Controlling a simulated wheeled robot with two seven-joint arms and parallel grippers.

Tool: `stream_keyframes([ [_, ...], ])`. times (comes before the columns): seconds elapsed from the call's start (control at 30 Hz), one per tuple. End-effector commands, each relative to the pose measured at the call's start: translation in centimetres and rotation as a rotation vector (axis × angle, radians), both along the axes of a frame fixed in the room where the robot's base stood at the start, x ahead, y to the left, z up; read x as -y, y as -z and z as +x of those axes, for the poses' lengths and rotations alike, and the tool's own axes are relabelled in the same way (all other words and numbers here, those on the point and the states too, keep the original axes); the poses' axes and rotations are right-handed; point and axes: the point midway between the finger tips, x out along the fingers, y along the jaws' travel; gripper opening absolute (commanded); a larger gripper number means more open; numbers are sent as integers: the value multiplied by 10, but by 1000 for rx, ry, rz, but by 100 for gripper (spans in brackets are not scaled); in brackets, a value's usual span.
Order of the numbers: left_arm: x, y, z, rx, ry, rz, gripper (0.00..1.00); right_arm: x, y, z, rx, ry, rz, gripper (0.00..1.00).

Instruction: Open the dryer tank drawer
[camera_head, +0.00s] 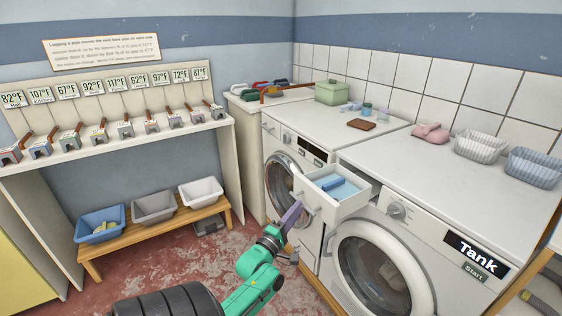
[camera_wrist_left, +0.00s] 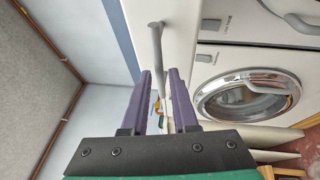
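The tank drawer (camera_head: 352,206) is a white box at the top left of the right-hand dryer (camera_head: 420,240). It stands pulled out, with blue contents (camera_head: 340,188) showing inside. Its grey handle shows in the wrist view (camera_wrist_left: 156,42). My left gripper (camera_head: 297,208) is at the drawer's front, by the handle. In the wrist view its purple fingers (camera_wrist_left: 159,75) are apart, with the lower part of the handle between their tips; a gap shows, and contact cannot be told. My right gripper is not in view.
A second machine (camera_head: 282,180) stands left of the drawer. A low wooden bench (camera_head: 160,230) holds blue and grey tubs. Baskets (camera_head: 480,147) and small items lie on the machine tops. The red floor before the bench is free.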

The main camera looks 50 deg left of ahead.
Motion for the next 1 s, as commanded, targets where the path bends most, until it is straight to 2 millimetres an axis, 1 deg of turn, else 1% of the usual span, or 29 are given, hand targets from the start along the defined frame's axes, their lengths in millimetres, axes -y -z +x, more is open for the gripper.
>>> stream_keyframes([
  [0.03, 4, 5, -12, -4, 0, -1, 27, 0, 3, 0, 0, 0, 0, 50],
  [0.23, 20, 17, -64, -6, -2, -2, 27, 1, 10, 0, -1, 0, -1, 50],
  [0.3, 25, 18, -80, -4, -2, -2, 27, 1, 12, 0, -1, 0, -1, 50],
  [0.4, 30, 20, -94, -3, -2, -1, 27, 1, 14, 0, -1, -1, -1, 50],
  [0.53, 32, 20, -101, 1, -1, 0, 27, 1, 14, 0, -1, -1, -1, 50],
  [1.0, 32, 20, -101, 0, -1, 0, 27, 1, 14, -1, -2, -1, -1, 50],
])
